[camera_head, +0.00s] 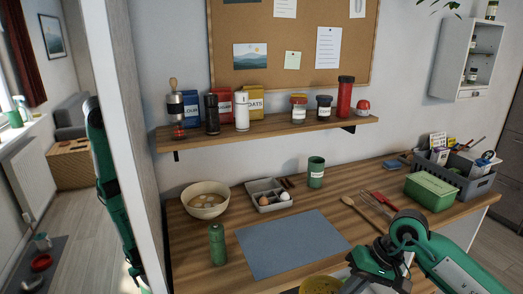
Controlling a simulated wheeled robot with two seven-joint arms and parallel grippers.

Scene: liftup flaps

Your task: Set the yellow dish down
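The yellow dish (322,286) shows at the bottom edge of the head view, cut off by the frame, by the counter's front edge. My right arm comes in from the lower right, and its gripper end (372,275) is right beside the dish. The fingertips are hidden, so I cannot tell whether they grip the rim. My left arm hangs at the left, and its gripper is out of view. A blue-grey mat (292,244) lies bare on the wooden counter (205,270) behind the dish.
Left of the mat stand a green cylinder (217,244) and a cream bowl (205,200). Behind it are an egg tray (262,187) and a green can (316,172). Utensils, a green box (430,191) and a grey crate (463,182) are right. A shelf (270,131) overhangs the back.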

